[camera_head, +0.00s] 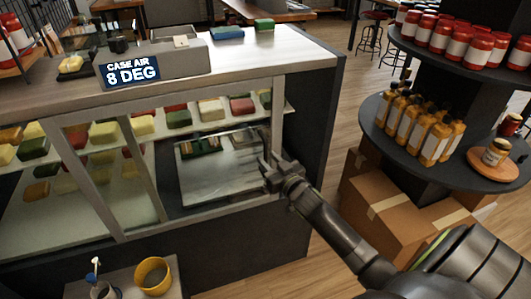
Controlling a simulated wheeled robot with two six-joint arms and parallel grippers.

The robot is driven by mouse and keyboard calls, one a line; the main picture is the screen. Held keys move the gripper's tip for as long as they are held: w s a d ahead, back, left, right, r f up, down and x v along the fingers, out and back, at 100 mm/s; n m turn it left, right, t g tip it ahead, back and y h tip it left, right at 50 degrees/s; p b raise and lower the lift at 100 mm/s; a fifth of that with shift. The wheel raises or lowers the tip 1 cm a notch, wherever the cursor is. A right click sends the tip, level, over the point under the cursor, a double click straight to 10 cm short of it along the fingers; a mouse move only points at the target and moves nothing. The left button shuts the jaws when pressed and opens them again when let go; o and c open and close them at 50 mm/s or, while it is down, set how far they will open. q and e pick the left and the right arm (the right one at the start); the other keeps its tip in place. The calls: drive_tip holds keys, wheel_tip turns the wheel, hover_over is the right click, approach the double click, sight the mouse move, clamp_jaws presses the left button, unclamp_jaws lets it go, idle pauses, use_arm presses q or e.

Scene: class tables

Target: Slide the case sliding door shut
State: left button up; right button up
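The display case (230,255) has a metal-framed glass front. A framed glass panel, which looks like the sliding door (142,170), stands toward the left, and its slanted right edge shows. To its right the case front looks open, and a clear tray-like pane (205,185) lies inside. My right gripper (265,165) is at the right end of this opening, close to the right frame post (277,112). I cannot tell whether it touches the post or the pane, or whether its fingers are open or shut. My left gripper is not in view.
A sign box (155,68) stands on the metal countertop (250,55). Colored food blocks sit on the case shelves. A yellow cup (153,276) stands low in front. A round display stand (375,115) with bottles and jars, and cardboard boxes (385,215), are at the right.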

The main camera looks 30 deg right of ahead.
drive_tip(key=shift+w, duration=1.25)
drive_tip(key=shift+d, duration=0.1)
clamp_jaws()
